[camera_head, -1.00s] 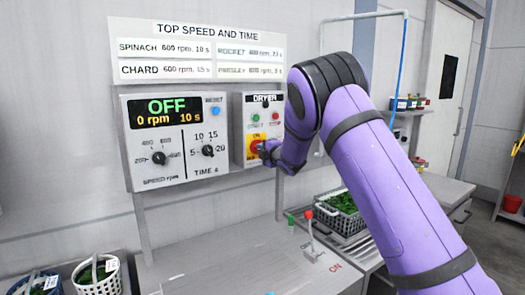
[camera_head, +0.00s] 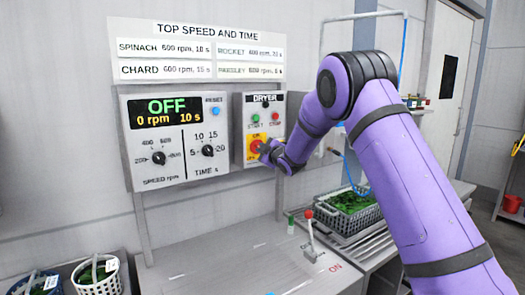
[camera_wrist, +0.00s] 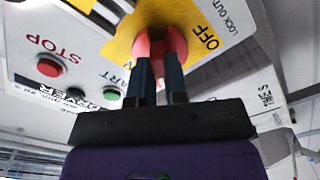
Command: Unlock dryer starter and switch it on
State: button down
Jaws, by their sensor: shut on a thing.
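The dryer starter box (camera_head: 246,108) is a pale box on the wall frame with green START (camera_head: 255,118) and red STOP (camera_head: 275,117) buttons. Below them is a yellow plate (camera_head: 251,137) with a red rotary switch (camera_wrist: 174,42). My gripper (camera_wrist: 160,62) is shut on the red switch handle, with its two dark fingers on it in the wrist view. OFF and LOCK OUT are printed beside the handle there; the ON label is partly hidden. I see no padlock clearly. The gripper largely covers the switch in the head view.
The control panel (camera_head: 190,172) to the left reads OFF, 0 rpm, 10 s. A red-knobbed lever (camera_head: 308,230) stands on the bench (camera_head: 215,265) below. A grey crate of greens (camera_head: 348,222) is to the right, and baskets sit at lower left.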

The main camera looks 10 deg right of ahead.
jog(key=m, duration=1)
jog(key=shift+f+m, duration=0.1)
jog(key=shift+m, duration=0.5)
jog(key=c, duration=1.1)
grip_release()
jog(key=shift+c, duration=0.2)
jog(key=v, duration=1)
jog(key=shift+s, duration=0.4)
jog(key=shift+d, duration=0.1)
